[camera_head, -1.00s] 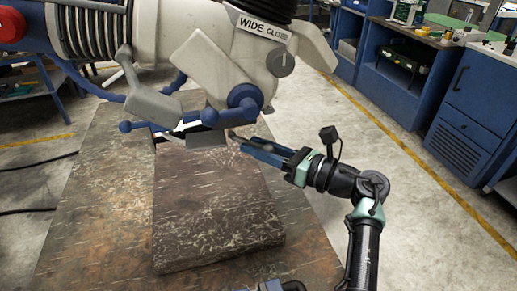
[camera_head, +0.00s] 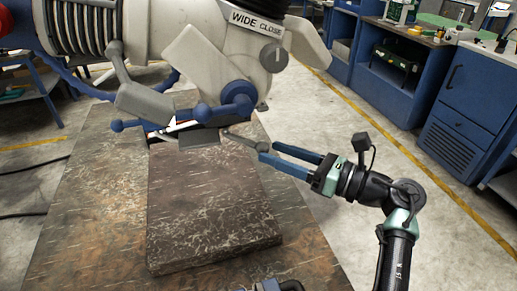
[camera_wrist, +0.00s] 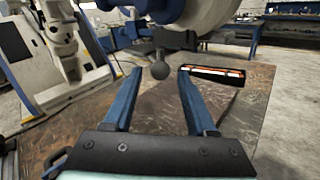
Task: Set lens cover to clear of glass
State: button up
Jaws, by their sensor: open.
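The lens cover looks like a dark grey plate (camera_head: 198,138) under the beige microscope head in the head view. A thin grey lever (camera_head: 240,140) sticks out to its right and ends in a ball knob (camera_head: 263,147). A bright strip in a dark frame (camera_wrist: 215,75), perhaps the glass, shows to the right of the knob in the wrist view. How far the plate covers the glass is unclear. My gripper (camera_head: 270,153) is open. In the wrist view, the knob (camera_wrist: 160,70) appears between its blue fingertips (camera_wrist: 158,72), with gaps on both sides.
A dark mottled slab (camera_head: 210,205) lies on the table below. A dial (camera_head: 273,57) sits by the "WIDE CLOSE" label (camera_head: 257,22).

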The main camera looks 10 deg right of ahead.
jog(key=b+v, duration=0.1)
jog(key=v, duration=0.5)
jog(key=shift+s+d, duration=0.2)
jog(key=shift+d, duration=0.1)
